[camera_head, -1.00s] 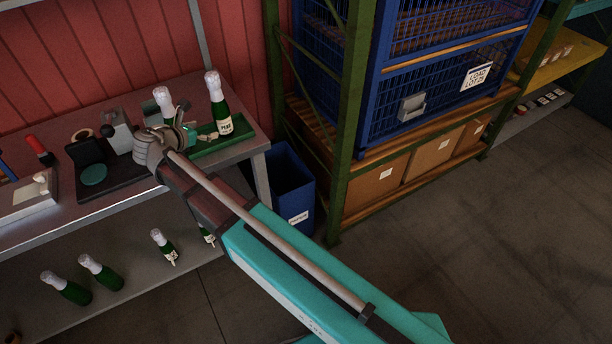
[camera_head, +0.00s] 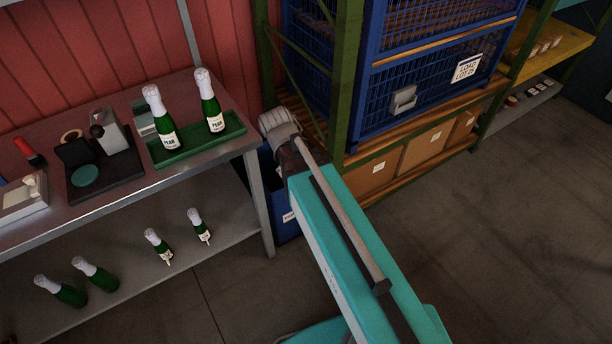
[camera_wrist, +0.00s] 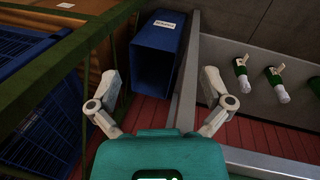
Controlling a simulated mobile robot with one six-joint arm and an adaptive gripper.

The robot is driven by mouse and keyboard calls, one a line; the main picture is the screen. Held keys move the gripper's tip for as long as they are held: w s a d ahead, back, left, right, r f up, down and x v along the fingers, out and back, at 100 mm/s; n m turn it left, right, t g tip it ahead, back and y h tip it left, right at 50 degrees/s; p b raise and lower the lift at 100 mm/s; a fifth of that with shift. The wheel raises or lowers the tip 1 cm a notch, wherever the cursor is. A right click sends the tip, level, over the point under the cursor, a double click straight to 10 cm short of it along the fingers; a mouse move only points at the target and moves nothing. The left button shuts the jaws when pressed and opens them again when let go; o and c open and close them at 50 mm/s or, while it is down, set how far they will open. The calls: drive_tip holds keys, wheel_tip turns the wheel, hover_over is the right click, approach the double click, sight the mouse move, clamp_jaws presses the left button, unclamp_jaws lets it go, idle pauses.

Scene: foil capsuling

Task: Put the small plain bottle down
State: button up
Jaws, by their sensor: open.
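My gripper (camera_wrist: 157,88) is open and empty in the wrist view, its two fingers wide apart. In the head view its fingers are hidden behind my wrist, to the right of the bench. Two green bottles without visible labels, a left one (camera_head: 70,295) and a right one (camera_head: 100,276), stand on the lower shelf (camera_head: 130,310). Two labelled bottles, a left one (camera_head: 166,132) and a right one (camera_head: 212,112), stand upright on the green tray (camera_head: 190,152) on the bench. My gripper is apart from all of these bottles.
Two labelled bottles (camera_head: 157,246) (camera_head: 200,226) stand farther right on the lower shelf. A blue bin (camera_wrist: 158,55) lies ahead of my gripper. A green-posted rack (camera_head: 352,80) with a blue cage stands to the right. A dark stand (camera_head: 85,178) is left of the tray.

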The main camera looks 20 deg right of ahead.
drive_tip(key=s+m, duration=0.1)
drive_tip(key=s+d+m+y, duration=0.1)
drive_tip(key=m, duration=0.1)
drive_tip(key=s+d+m+y, duration=0.1)
drive_tip(key=s+m, duration=0.1)
drive_tip(key=shift+s+d+f+g, duration=0.1)
drive_tip(key=shift+d+f+g, duration=0.15)
drive_tip(key=shift+g, duration=0.15)
drive_tip(key=shift+r+p, duration=0.7)
idle(0.6)
